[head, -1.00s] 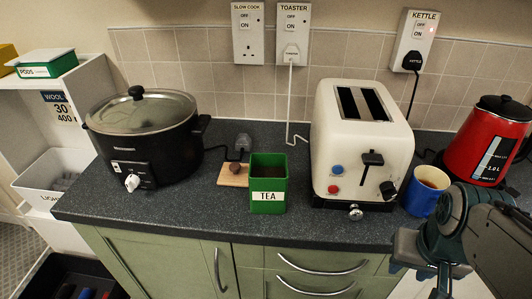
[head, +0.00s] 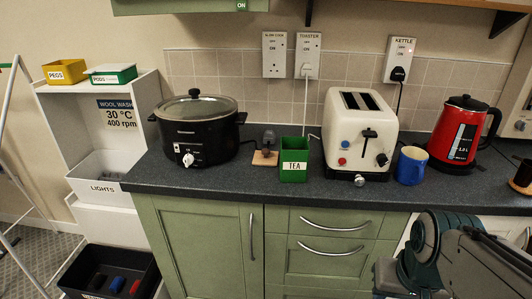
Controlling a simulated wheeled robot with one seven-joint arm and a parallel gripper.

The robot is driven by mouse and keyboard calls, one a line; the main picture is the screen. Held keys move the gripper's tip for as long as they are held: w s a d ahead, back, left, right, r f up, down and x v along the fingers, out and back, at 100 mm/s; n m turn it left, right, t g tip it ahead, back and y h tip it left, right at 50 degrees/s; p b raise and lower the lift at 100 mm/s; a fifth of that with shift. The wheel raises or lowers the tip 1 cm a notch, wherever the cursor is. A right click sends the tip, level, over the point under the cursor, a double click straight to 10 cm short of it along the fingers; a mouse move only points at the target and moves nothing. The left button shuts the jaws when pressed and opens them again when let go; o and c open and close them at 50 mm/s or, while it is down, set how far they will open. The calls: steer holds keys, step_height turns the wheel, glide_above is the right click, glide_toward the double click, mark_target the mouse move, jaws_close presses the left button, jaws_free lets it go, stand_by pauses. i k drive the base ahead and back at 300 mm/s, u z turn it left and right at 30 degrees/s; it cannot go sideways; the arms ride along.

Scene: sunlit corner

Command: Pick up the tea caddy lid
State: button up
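The tea caddy (head: 294,161) is a green open-topped box with a white TEA label, upright near the counter's front edge. A small square wooden lid (head: 262,161) with a dark knob on top lies flat on the counter, just left of the caddy. A dark plug-like object stands close behind it. My gripper (head: 394,284) is only partly in view at the bottom edge, right of centre. It is in front of the counter, well away from the lid. Its fingertips are cut off, so I cannot tell its opening.
A black slow cooker (head: 196,134) stands left of the lid. A cream toaster (head: 352,150), a blue mug (head: 411,169) and a red kettle (head: 456,142) stand to the right. The dark counter (head: 230,182) is clear in front of the lid.

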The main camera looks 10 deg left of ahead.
mark_target(265, 157)
steer(key=u, duration=0.85)
steer(key=i, duration=0.2)
